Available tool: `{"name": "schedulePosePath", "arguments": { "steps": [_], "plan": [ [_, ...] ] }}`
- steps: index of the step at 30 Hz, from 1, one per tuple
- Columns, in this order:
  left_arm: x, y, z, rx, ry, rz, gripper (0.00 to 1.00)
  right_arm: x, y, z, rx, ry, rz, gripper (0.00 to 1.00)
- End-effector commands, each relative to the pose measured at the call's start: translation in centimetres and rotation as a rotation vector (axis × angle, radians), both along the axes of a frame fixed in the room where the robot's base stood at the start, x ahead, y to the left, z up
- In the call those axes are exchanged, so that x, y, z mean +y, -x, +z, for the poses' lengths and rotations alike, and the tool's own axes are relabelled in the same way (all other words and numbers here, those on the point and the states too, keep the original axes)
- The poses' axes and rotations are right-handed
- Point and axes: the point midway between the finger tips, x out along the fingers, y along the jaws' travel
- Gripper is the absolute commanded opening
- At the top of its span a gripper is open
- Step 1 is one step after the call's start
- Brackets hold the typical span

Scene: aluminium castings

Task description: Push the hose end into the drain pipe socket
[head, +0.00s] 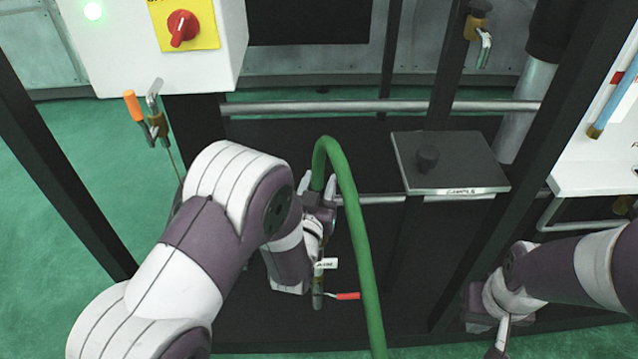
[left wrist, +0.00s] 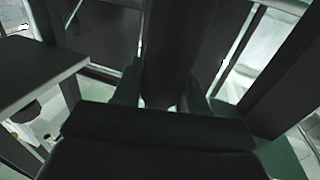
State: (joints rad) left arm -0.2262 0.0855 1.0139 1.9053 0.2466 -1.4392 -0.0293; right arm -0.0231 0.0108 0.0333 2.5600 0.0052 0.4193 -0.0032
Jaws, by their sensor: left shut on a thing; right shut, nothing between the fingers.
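The green hose (head: 361,235) rises from my left gripper (head: 326,200), bends over in a loop and hangs down past the bottom edge of the head view. My left gripper is shut on the hose near its end, in front of the dark frame. The hose end itself is hidden by the gripper and wrist. In the left wrist view the fingers (left wrist: 165,95) are dark, and what lies between them is hard to make out. I cannot clearly identify the drain pipe socket. My right gripper (head: 499,342) is shut and empty at the lower right, partly hidden by its arm.
A valve with a red lever (head: 347,296) and white tag is just below my left wrist. A labelled dark plate with a knob (head: 450,163) stands right of the hose. A horizontal rail (head: 380,106) crosses behind. A white box with a red switch (head: 183,28) is upper left.

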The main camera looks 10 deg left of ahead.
Motion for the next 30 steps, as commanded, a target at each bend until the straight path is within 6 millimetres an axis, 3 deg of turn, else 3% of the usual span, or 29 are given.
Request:
{"name": "schedulePosePath", "arguments": {
  "steps": [4, 5, 7, 8, 16, 19, 30],
  "plan": [
    [0.0, 0.0, -0.3, -0.003, 0.0, 0.0, 0.0, 0.0, 0.0, -0.4, 0.0, 0.0, 0.0, 0.0],
    [0.0, 0.0, -0.3, -0.003, 0.0, 0.0, 0.45, 0.0, 0.0, -0.3, 0.0, 0.0, 0.0, 0.0],
    [0.0, 0.0, -0.2, -0.003, 0.0, 0.0, 0.68, 0.0, 0.0, -0.3, 0.0, 0.0, 0.0, 0.0],
    [0.0, 0.0, -0.2, -0.003, 0.0, 0.0, 0.72, 0.0, 0.0, -0.3, 0.0, 0.0, 0.0, 0.0],
    [0.0, 0.1, -0.4, 0.002, 0.0, 0.0, 0.72, 0.0, 0.0, -0.3, 0.0, 0.0, 0.0, 0.0],
    [-0.1, 1.1, -0.3, 0.003, 0.0, -0.001, 0.72, 0.0, 0.0, -0.2, 0.0, 0.0, 0.0, 0.0],
    [-0.3, 10.5, -0.3, 0.001, -0.001, -0.005, 0.72, 0.0, 0.0, 0.2, 0.0, 0.0, 0.0, 0.0]
  ]
}}
